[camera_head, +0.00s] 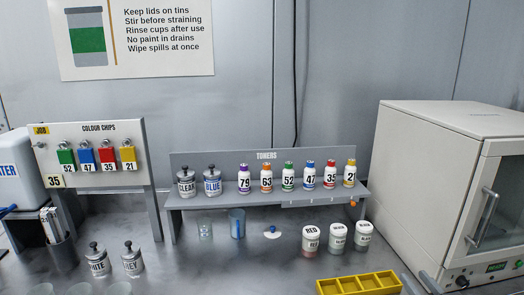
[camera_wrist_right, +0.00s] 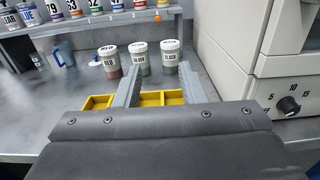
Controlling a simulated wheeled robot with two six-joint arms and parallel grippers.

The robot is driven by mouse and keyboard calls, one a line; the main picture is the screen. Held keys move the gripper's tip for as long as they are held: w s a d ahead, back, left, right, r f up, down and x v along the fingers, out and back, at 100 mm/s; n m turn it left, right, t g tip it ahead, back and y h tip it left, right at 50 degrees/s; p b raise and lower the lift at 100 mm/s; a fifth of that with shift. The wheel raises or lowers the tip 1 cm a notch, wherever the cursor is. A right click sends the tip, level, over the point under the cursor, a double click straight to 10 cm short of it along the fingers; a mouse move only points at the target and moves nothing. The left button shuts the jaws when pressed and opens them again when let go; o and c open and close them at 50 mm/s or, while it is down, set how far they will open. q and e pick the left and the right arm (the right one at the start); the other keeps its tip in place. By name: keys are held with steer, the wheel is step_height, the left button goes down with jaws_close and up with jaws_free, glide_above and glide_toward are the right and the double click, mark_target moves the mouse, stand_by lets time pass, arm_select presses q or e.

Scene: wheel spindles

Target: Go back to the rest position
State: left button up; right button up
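My right gripper (camera_wrist_right: 159,78) shows in the right wrist view. Its two grey fingers are apart with nothing between them. Beyond and between the fingers is a yellow divided tray (camera_wrist_right: 150,98) on the bench; it also shows at the bottom of the head view (camera_head: 359,284). I cannot tell the gap between fingers and tray. My left gripper shows in neither view, and I cannot make out the right gripper in the head view.
Three lidded tubs (camera_head: 337,238) stand behind the tray. A toner shelf (camera_head: 185,200) carries several bottles and two tins. A colour-chip rack (camera_head: 95,178) stands left, near two more tins (camera_head: 132,262). A large beige oven (camera_head: 430,170) stands right.

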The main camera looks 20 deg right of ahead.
steer(key=s+a+f+m+g+h, duration=0.2)
steer(key=s+f+m+g, duration=0.35)
steer(key=m, duration=0.65)
steer(key=s+a+f+m+g+h, duration=0.2)
steer(key=s+f+m+g+h, duration=0.25)
steer(key=m, duration=0.75)
steer(key=s+a+f+m+g+y, duration=0.1)
steer(key=s+a+f+m+y, duration=0.15)
steer(key=a, duration=0.35)
steer(key=s+a+f+m+g+y, duration=0.2)
steer(key=a+m+y, duration=0.2)
steer(key=a, duration=0.2)
steer(key=s+a+f+m+g+y, duration=0.1)
steer(key=s+a+f+m+y, duration=0.15)
steer(key=a+m, duration=0.2)
step_height(320, 180, down, 24)
steer(key=w+d+n+g, duration=0.1)
steer(key=s+a+f+g, duration=0.1)
steer(key=s+f, duration=1.4)
steer(key=f, duration=0.1)
steer(key=shift+f+y, duration=0.3)
steer(key=shift+y, duration=0.15)
